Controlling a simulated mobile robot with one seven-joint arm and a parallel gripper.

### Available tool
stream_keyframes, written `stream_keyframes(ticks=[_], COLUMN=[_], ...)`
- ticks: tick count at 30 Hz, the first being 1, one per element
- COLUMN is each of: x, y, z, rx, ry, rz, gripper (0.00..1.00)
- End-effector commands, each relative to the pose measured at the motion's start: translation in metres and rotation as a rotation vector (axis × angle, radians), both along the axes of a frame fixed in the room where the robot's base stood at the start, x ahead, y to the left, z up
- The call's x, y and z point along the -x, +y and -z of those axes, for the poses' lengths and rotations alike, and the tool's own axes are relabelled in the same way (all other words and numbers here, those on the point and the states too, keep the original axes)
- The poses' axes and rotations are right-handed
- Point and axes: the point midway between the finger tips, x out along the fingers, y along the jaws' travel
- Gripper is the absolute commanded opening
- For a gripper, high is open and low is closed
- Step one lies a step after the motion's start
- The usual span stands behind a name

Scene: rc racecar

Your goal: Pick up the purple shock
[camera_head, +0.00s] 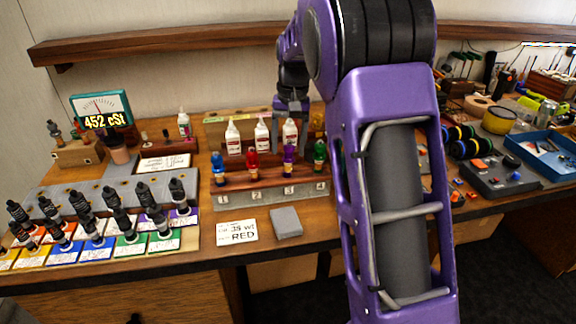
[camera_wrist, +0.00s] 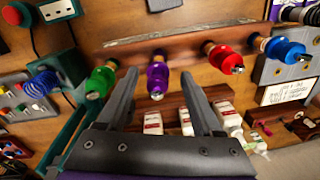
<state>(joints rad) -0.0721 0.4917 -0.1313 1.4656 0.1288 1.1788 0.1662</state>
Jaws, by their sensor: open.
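The purple shock (camera_head: 289,159) stands in the numbered wooden rack (camera_head: 243,199), third from the left, between the red shock (camera_head: 252,163) and the green shock (camera_head: 320,155). In the wrist view the purple shock (camera_wrist: 157,78) shows between and beyond the fingertips, with the green shock (camera_wrist: 100,82) left and the red shock (camera_wrist: 222,56) right. My gripper (camera_wrist: 158,82) is open and empty, with its fingers spread to either side of the purple shock's line. No contact with it shows.
A blue shock (camera_head: 218,169) stands at the rack's left end. White bottles (camera_head: 262,135) stand close behind the rack. Several black-capped bottles (camera_head: 122,218) on coloured cards fill the left. A grey block (camera_head: 286,222) and the RED card (camera_head: 237,231) lie in front.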

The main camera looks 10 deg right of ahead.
Motion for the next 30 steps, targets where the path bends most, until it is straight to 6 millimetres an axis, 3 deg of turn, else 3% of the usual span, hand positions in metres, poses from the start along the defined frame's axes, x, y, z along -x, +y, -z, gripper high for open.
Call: stream_keyframes(ticks=[5, 15, 23, 30], x=[-0.001, -0.004, -0.004, -0.004], y=[0.0, 0.0, 0.0, 0.0], z=[0.012, 0.055, 0.057, 0.057], rx=[0.0, 0.001, 0.001, 0.001], ry=[0.001, 0.0, -0.001, -0.001], rz=[0.0, 0.0, 0.0, 0.001], gripper=[0.68, 0.68, 0.68, 0.26])
